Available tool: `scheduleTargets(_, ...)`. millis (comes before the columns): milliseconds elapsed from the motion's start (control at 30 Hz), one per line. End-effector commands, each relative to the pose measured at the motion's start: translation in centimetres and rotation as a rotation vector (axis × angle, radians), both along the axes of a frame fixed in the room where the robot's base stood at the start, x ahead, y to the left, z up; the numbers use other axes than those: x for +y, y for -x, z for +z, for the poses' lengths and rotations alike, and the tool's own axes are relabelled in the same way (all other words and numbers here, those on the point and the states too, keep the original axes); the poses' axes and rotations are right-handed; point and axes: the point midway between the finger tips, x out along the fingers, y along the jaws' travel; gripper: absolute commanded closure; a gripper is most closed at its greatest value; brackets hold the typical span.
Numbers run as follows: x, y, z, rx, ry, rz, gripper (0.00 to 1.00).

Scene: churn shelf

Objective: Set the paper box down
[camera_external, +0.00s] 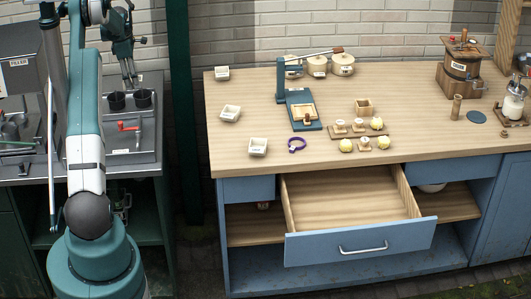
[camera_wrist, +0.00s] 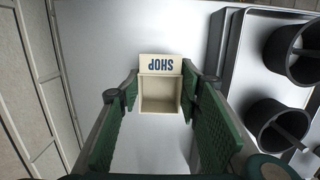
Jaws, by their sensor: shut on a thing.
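The paper box (camera_wrist: 160,95) is a small cream open box with a panel reading "SHOP", upside down in the wrist view. It sits between the two green pads of my gripper (camera_wrist: 158,90), which is shut on it. In the external view my gripper (camera_external: 129,76) is above the grey metal counter at the left. The box cannot be made out there. The plain grey metal surface (camera_wrist: 95,45) lies behind the box in the wrist view; the gap beneath the box cannot be told.
Two black cups (camera_external: 116,101) (camera_wrist: 275,125) stand on the metal counter, close to my gripper. A red-handled tool (camera_external: 128,127) lies nearer. A green post (camera_external: 178,90) separates this counter from the wooden bench (camera_external: 240,110), whose drawer (camera_external: 360,247) is open. Small white trays (camera_external: 258,147) stand on it.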

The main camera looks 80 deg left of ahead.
Motion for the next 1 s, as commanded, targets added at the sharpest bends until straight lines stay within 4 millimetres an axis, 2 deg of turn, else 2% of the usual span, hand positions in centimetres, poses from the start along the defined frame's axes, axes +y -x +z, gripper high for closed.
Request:
scheduleTargets(333, 0.0, 0.0, -0.3, 0.000, 0.000, 0.000, 0.72)
scheduleTargets(700, 0.0, 0.0, -3.6, 0.000, 0.000, 0.000, 0.72)
scheduleTargets(1000, 0.0, 0.0, -3.7, 0.000, 0.000, 0.000, 0.72)
